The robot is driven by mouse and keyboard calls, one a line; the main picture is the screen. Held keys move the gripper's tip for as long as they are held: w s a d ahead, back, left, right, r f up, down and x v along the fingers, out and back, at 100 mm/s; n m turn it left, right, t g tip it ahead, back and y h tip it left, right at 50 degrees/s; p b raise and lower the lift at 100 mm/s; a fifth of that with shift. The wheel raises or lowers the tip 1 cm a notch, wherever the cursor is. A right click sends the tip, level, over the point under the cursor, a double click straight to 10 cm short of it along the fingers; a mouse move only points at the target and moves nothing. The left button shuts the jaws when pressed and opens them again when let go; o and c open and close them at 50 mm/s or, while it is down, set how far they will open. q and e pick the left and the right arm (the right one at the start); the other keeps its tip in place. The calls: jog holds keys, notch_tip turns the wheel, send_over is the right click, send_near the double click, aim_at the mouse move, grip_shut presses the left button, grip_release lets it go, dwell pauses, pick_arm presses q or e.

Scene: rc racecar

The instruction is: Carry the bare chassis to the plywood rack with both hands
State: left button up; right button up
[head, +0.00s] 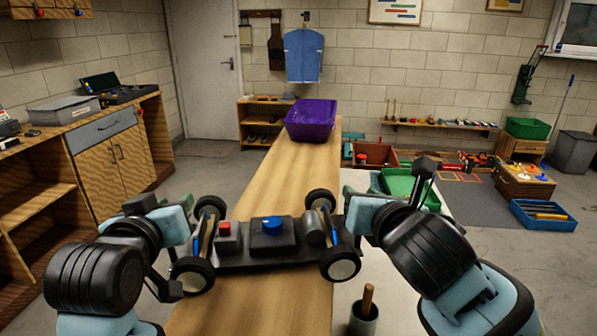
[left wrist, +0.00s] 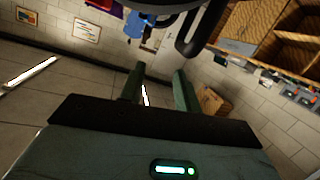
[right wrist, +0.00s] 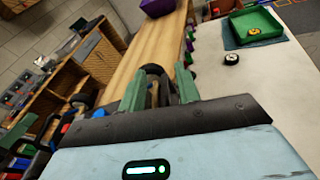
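The bare chassis (head: 265,252) is a dark plate with black wheels, blue-and-brass shocks, a red block and a blue-capped box. It lies crosswise over the wooden bench top in the head view; I cannot tell if it touches the wood. My left gripper (left wrist: 155,88) is at its left end, fingers apart with only background between them. My right gripper (right wrist: 161,88) is at its right end, fingers apart; a wheel and shock show between or beyond them, and contact is unclear. A low wooden rack (head: 242,122) stands by the back wall; I cannot tell if it is the plywood rack.
A purple bin (head: 311,121) stands at the bench's far end. A cup with a wooden handle (head: 363,318) and a green tray (head: 408,183) are on the pale surface at right. Cabinets (head: 108,165) line the left. Bench top between chassis and bin is clear.

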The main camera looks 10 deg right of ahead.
pick_arm(q)
jog(key=v, duration=0.7)
jog(key=shift+s, duration=0.25)
pick_arm(e)
jog(key=v, duration=0.7)
jog(key=shift+s, duration=0.25)
pick_arm(q)
jog(key=shift+a, duration=0.1)
